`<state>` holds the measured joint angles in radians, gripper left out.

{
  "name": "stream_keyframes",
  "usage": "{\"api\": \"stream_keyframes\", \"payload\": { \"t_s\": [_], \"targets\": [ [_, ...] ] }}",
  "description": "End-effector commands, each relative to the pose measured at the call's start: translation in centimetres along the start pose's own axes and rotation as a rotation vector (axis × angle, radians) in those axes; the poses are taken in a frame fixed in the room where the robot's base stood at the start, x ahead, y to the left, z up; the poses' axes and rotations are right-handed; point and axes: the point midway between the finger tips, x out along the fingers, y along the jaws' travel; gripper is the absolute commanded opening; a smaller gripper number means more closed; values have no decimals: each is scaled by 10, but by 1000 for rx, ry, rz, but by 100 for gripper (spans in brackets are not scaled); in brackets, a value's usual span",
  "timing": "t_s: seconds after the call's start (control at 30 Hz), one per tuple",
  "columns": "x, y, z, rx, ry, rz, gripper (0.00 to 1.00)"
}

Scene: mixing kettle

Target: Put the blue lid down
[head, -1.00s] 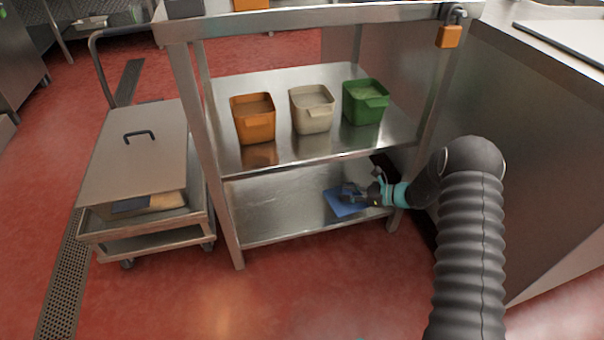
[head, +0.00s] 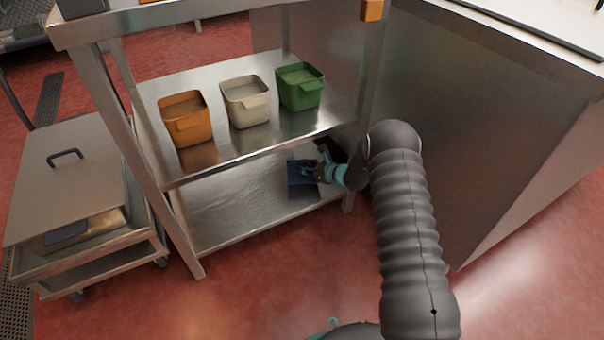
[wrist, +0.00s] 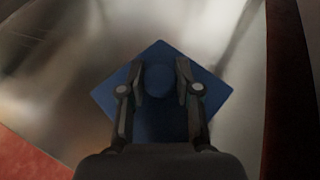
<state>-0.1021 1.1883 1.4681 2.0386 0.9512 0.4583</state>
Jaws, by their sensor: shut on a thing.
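The blue lid (head: 298,184) is at the right end of the steel rack's lower shelf in the head view. In the wrist view the lid (wrist: 160,122) is a flat dark blue square with a round knob (wrist: 159,80) in its middle. My gripper (wrist: 159,82) is shut on the knob, one finger on each side. In the head view my gripper (head: 310,170) reaches in under the upper shelf from the right. I cannot tell whether the lid touches the shelf.
The lower shelf (head: 225,205) is bare left of the lid. On the upper shelf (head: 205,155) stand an orange bin (head: 186,118), a beige bin (head: 246,101) and a green bin (head: 300,87). A rack post (head: 352,192) is close to my arm. A steel cart (head: 85,215) stands left.

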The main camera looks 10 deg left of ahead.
Motion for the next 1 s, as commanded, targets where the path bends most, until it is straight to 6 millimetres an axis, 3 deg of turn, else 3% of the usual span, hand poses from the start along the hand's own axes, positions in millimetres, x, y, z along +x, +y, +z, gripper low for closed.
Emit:
{"api": "stream_keyframes", "payload": {
  "t_s": [0.27, 0.67, 0.7, 0.8, 1.0],
  "targets": [
    [12, 0, -32, 1, 1, 0, 0],
    [13, 0, -37, 0, 0, 0, 0],
    [13, 0, -36, 0, 0, 0, 35],
    [13, 0, -36, 0, 0, 0, 58],
    [13, 0, -36, 0, 0, 0, 58]
  ]
}}
